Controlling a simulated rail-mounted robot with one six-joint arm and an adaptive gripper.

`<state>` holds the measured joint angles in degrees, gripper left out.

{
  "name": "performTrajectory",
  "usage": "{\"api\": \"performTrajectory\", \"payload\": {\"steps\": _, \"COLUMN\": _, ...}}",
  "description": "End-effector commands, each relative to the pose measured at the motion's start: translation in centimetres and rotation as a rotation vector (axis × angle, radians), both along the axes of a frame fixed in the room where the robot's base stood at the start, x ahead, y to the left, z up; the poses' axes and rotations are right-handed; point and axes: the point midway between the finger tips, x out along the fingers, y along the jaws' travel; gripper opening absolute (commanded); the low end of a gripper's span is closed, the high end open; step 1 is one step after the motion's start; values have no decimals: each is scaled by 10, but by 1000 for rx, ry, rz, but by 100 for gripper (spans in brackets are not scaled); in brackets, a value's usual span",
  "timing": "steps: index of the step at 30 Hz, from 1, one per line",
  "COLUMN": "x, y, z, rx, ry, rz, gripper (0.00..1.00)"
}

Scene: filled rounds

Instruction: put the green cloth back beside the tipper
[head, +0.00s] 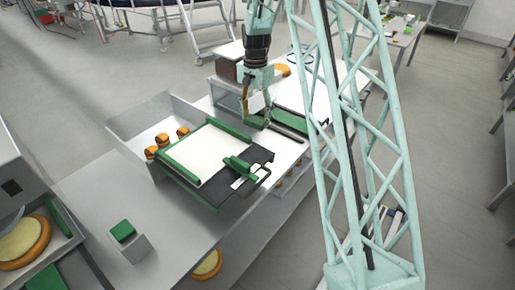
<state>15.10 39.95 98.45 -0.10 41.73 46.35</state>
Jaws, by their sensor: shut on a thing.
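My gripper (257,108) is at the far end of the work table in the head view, pointing down beside the tipper. It is shut on what looks like the green cloth (255,121), a small green patch at its fingertips, low over the table top. The fingers partly hide it, and I cannot tell whether it touches the table. What I take for the tipper is a dark tray (259,157) with green rails, a white sheet and a black handle, left of and nearer than my gripper.
An open grey bin (160,108) with several orange-brown rounds adjoins the tray. A small pale block (128,246) with a green top stands on the near table. A larger round (22,242) sits at the left edge. My lattice column blocks part of the right side.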

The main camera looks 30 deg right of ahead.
Motion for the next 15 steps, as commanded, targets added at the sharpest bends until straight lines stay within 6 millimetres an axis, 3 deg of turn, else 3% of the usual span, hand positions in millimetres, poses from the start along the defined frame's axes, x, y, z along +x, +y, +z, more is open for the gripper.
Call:
{"api": "performTrajectory", "payload": {"steps": 6, "x": -3, "y": -20, "z": -13, "rx": -1, "ry": -1, "rz": -74, "gripper": 46}}
{"api": "performTrajectory", "payload": {"steps": 15, "x": -4, "y": -22, "z": -14, "rx": -1, "ry": -1, "rz": -81, "gripper": 46}}
